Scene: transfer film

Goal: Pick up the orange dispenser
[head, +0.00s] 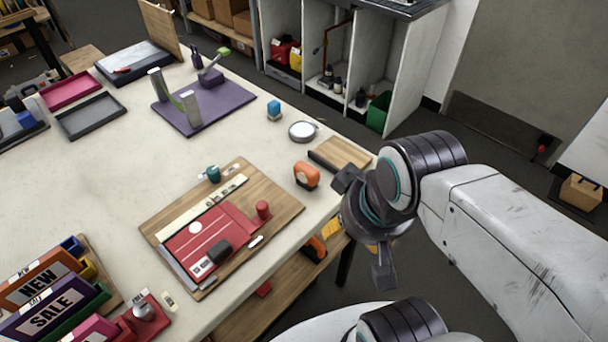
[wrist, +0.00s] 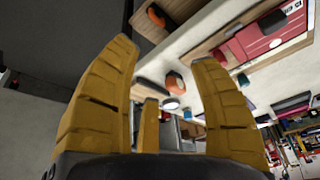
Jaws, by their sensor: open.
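The orange dispenser (head: 306,175) stands on the white table near its right edge, right of the wooden board. It also shows in the wrist view (wrist: 174,84), tilted by the camera angle, between my fingers but farther off. The fingers are mostly hidden there.
A wooden board (head: 285,213) with red sheets lies left of the dispenser. Another orange item (head: 315,248) sits on the lower shelf. The table's left middle is clear.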

